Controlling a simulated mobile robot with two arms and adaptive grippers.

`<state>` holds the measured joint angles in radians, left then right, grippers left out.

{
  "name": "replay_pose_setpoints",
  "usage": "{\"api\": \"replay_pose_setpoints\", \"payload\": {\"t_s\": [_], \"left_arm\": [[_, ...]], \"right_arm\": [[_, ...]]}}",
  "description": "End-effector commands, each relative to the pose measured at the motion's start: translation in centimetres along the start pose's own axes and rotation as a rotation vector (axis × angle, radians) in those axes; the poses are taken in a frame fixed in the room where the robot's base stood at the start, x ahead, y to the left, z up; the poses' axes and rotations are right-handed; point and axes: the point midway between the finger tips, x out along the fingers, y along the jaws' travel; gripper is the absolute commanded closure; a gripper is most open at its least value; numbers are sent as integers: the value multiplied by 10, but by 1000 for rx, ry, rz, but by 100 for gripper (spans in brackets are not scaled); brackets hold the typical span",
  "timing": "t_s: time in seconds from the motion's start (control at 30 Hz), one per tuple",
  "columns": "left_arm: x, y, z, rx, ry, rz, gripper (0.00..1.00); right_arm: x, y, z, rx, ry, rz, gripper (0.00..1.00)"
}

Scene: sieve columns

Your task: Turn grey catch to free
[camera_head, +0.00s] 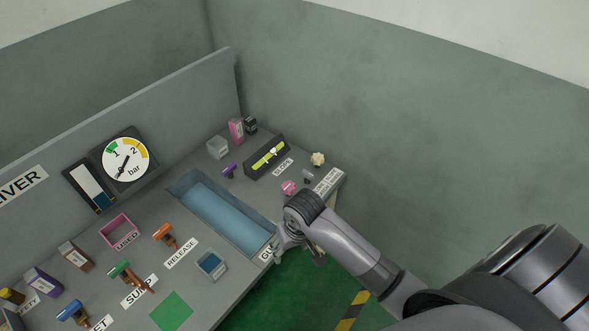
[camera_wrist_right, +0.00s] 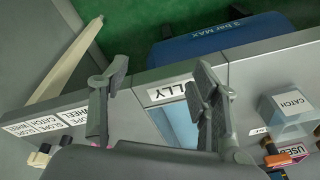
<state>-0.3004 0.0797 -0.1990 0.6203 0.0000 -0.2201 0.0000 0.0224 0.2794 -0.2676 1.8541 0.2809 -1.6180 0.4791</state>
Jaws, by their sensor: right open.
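A small grey catch (camera_head: 307,176) stands on the far right of the bench, between a pink knob (camera_head: 289,187) and a cream knob (camera_head: 318,158). Which way the catch is turned is too small to tell. My right gripper (camera_head: 297,252) is open and empty at the bench's front edge, nearer than the catch and apart from it. Its two fingers also show in the right wrist view (camera_wrist_right: 158,80). My left gripper is out of view.
A blue-floored trough (camera_head: 222,217) lies left of my right gripper. Orange (camera_head: 164,235) and green (camera_head: 122,270) handles, a dial (camera_head: 125,160) and a walled corner surround the bench.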

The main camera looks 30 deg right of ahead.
Motion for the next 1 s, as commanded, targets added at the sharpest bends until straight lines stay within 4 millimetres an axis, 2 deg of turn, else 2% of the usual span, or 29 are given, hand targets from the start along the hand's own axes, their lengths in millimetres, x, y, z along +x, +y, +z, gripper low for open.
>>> {"api": "replay_pose_setpoints", "payload": {"t_s": [0.37, 0.57, 0.67, 0.8, 0.9, 1.0], "left_arm": [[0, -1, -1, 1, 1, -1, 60], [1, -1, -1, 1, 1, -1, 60], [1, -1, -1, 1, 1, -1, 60], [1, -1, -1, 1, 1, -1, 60], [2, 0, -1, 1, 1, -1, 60], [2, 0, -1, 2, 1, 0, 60]], "right_arm": [[-8, 16, -61, 163, -36, 43, 43], [-29, 38, -115, 338, -57, 87, 43], [-54, 58, -154, 487, -67, 117, 43], [-99, 90, -204, 725, -80, 147, 43], [-129, 108, -226, 868, -88, 154, 43], [-151, 120, -240, 968, -95, 155, 43]]}}
